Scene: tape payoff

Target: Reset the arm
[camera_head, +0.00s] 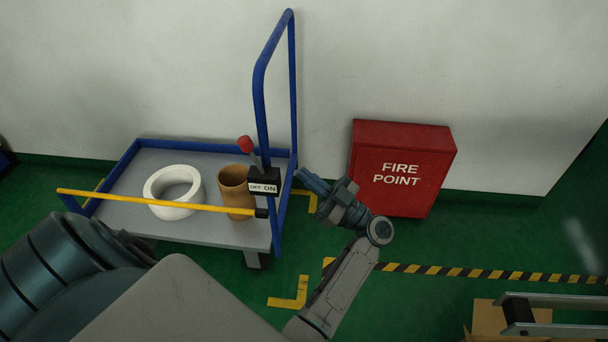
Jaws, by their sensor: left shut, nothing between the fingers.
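My left gripper (312,182) is shut and empty. It is just right of the cart's blue upright and the OFF/ON box, and appears apart from them, though depth is hard to judge. A black box (263,183) marked OFF and ON carries a lever with a red knob (245,144), which leans to the left. A yellow bar (150,201) runs across the front of the cart to a black block (262,213) at its right end. A white tape roll (173,191) and a brown tube (236,190) sit behind the bar. My right gripper is not in view.
The grey cart (122,178) has blue rails and a tall blue handle (258,92). A red FIRE POINT box (401,167) stands by the wall on the right. A cardboard box (510,320) and metal rails (560,302) lie lower right.

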